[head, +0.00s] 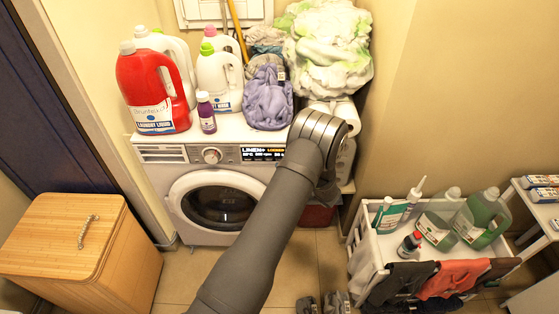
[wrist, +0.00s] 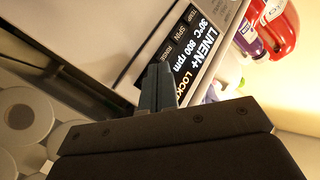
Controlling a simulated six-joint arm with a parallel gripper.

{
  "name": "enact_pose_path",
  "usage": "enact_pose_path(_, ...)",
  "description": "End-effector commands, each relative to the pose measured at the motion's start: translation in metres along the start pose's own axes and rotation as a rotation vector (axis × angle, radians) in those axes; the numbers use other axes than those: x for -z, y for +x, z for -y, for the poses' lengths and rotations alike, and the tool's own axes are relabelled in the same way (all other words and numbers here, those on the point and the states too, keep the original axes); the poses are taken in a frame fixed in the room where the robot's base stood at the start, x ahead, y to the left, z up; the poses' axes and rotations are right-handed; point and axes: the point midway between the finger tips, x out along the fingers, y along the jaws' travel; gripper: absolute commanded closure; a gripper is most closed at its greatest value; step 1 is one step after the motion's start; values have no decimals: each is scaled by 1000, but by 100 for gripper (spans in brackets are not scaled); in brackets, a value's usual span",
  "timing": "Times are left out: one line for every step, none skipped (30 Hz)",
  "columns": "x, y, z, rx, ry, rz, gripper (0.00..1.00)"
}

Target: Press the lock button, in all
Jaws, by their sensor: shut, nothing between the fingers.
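The washing machine (head: 160,142) is white with a round dark door, a dial (head: 211,155) and a black display (head: 263,154). In the head view the display reads LINEN+ and what looks like LOCKED. The display also fills the upper middle of the wrist view (wrist: 196,48), with LINEN+, 30°C, 800 rpm and LOCK readable. My gripper (wrist: 158,72) is shut and empty, its fingertips over the panel beside the display's lower edge. Whether they touch it I cannot tell. I cannot make out the lock button; my fingers and arm cover that part of the panel.
Red (head: 153,92) and white detergent bottles, a small purple bottle (head: 206,112) and bunched cloths (head: 268,98) crowd the machine's top. Paper rolls (head: 345,112) stand to its right. A wooden hamper (head: 65,240) is at left, a white cart (head: 362,262) with bottles at right.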

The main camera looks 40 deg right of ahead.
Motion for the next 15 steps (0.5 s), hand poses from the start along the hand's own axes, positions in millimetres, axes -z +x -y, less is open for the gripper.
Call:
enact_pose_path(0,0,0,0,0,0,100)
enact_pose_path(0,0,0,0,0,0,100)
enact_pose_path(-1,-1,1,0,0,0,100)
enact_pose_path(-1,-2,1,0,1,0,100)
enact_pose_path(-2,-4,2,0,1,0,100)
enact_pose_path(-4,-6,4,0,1,0,100)
enact_pose_path(-6,-8,6,0,1,0,100)
enact_pose_path(-7,-11,7,-1,1,0,100)
enact_pose_path(-9,-14,10,-1,2,0,100)
enact_pose_path(-11,-16,11,-1,2,0,100)
enact_pose_path(-12,-18,12,-1,1,0,100)
enact_pose_path(-14,-21,14,-2,1,0,100)
enact_pose_path(-16,-23,16,-2,2,0,100)
enact_pose_path(-18,-25,17,-2,2,0,100)
enact_pose_path(-20,-27,19,-1,2,0,100)
